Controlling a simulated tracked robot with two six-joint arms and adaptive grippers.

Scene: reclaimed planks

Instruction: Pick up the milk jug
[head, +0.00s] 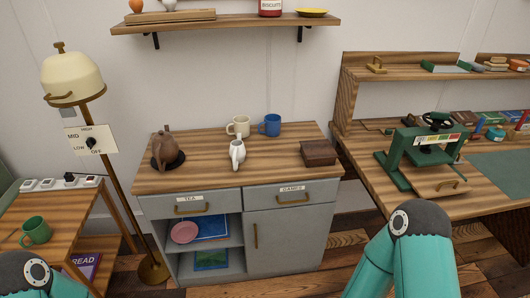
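The white milk jug (237,154) stands upright on the wooden top of the grey cabinet (205,184), near its middle. A cream mug (238,126) stands behind it and a brown teapot (168,147) on a dark round mat is to its left. Neither of my grippers shows in the head view. Only part of my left arm is at the bottom left corner and part of my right arm at the bottom right, both well apart from the jug.
A blue mug (270,125) and a brown wooden box (318,153) share the cabinet top. A brass lamp (75,78) stands left. A green press (425,148) sits on the right desk. A shelf (225,23) hangs above. The cabinet top's front strip is clear.

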